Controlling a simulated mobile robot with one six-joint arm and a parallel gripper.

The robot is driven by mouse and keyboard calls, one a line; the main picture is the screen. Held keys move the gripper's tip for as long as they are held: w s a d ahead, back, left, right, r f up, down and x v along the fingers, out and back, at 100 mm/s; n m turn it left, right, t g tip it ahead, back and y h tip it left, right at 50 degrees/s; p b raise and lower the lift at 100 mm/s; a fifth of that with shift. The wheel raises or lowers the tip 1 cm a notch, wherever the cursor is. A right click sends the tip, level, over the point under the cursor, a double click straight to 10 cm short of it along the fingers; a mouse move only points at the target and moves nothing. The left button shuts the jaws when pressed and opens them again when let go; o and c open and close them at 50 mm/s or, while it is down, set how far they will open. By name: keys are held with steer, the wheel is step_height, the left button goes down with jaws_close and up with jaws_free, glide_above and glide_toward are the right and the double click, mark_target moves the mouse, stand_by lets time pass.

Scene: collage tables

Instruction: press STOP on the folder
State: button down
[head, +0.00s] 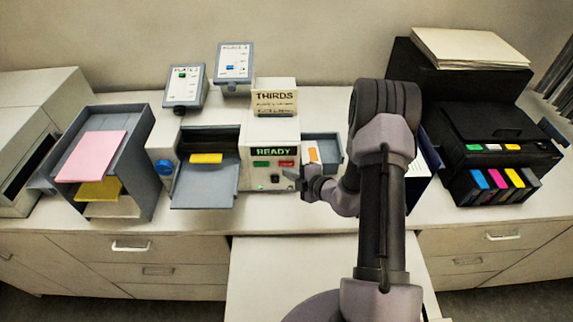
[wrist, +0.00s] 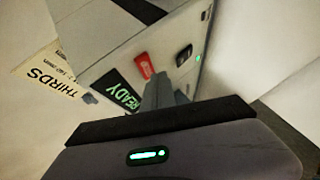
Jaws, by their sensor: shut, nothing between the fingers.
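The folder (head: 256,205) is a pale machine with a lit green READY display (head: 273,151) on its front. A green button (head: 261,164) and a red button (head: 286,163) sit below the display; their lettering is too small to read. My gripper (head: 293,177) is shut and empty, just below and right of the red button. In the wrist view the red button (wrist: 146,66) shows beside my grey fingertips (wrist: 172,78), with the READY display (wrist: 122,92) to its left. The green button is hidden there. I cannot tell whether the fingertips touch the panel.
A THIRDS sign (head: 274,103) stands on the folder. A grey feed tray (head: 204,192) holds a yellow piece. A paper rack (head: 130,185) with pink sheets is at left, and a black printer (head: 492,150) at right. Two plate boxes (head: 186,88) stand behind. The counter front is clear.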

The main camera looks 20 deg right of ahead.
steer(key=shift+s, duration=0.1)
steer(key=s, duration=0.1)
steer(key=s+a, duration=0.1)
steer(key=s, duration=0.1)
steer(key=s+a, duration=0.1)
steer(key=shift+s, duration=0.3)
